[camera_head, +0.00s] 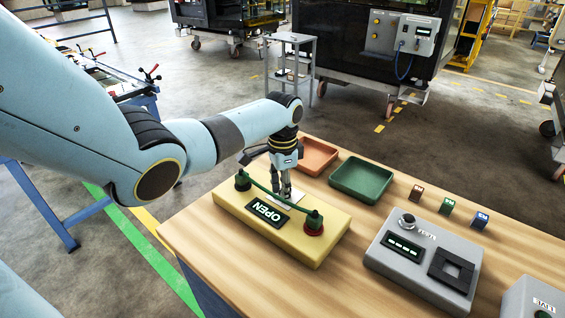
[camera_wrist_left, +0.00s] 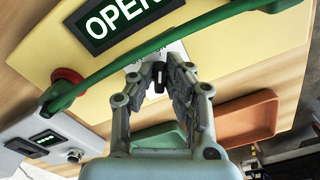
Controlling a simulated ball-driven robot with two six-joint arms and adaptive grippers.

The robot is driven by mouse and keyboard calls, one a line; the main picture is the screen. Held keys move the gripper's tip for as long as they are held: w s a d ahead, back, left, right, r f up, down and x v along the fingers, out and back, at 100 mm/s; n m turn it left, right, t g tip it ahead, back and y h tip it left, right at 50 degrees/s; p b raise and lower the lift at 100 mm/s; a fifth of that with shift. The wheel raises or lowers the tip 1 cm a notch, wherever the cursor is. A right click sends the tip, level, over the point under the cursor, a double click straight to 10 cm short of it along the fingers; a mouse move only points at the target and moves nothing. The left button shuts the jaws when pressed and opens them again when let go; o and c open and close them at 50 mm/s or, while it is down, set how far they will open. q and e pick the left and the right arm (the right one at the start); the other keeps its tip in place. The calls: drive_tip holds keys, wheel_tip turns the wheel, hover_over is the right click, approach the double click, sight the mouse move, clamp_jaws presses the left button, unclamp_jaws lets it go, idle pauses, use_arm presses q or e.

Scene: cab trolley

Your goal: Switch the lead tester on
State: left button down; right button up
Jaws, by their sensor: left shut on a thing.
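The lead tester (camera_head: 245,222) is a yellow box on the wooden table, with a dark display (camera_head: 268,213) reading OPEN. A green lead (camera_head: 268,191) runs between two green plugs at its ends; the right plug (camera_head: 314,222) sits over a red ring. My left gripper (camera_head: 285,192) points down at a white plate on the tester, beside the lead. In the left wrist view its fingertips (camera_wrist_left: 159,76) are closed around a small dark lever (camera_wrist_left: 159,86) on the labelled white plate. The lever's tilt is mostly hidden by the fingers. My right gripper is in neither view.
An orange tray (camera_head: 333,151) and a green tray (camera_head: 335,184) stand behind the tester. Small brown (camera_head: 417,192), green (camera_head: 447,206) and blue (camera_head: 480,219) cubes lie to the right. A grey box (camera_head: 390,268) with a knob and display stands right of the tester; another grey box (camera_head: 520,303) is partly cut off.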

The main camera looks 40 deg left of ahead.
use_arm(q)
drive_tip(key=c, duration=1.4)
unclamp_jaws()
drive_tip(key=shift+o, duration=0.2)
wheel_tip(320, 180, up, 12)
